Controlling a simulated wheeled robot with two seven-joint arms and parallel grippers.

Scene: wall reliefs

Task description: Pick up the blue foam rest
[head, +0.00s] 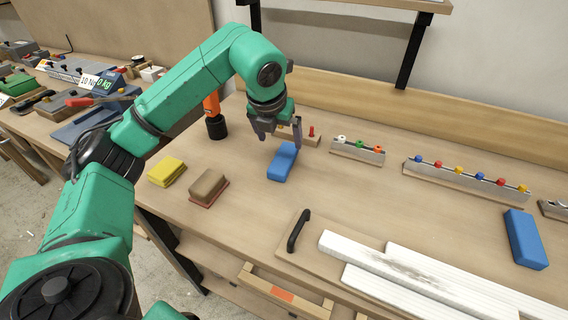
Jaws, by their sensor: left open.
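A blue foam block (282,165) lies on the wooden workbench (250,215), directly below my left gripper in the picture. My left gripper (282,141) points down with its two fingers apart, and the far end of the block shows between and under them. Whether the fingers touch it or hover above it I cannot tell. A second blue block (525,239) lies at the right side of the bench, well apart from the gripper. Which of the two is called the foam rest the picture does not show. My right gripper is not in view.
A yellow sponge (167,171) and a brown block (208,188) lie left of the near blue block. An orange and black tool (214,117) stands behind them. Racks with coloured knobs (358,150) line the back. White bars (400,270) lie in front.

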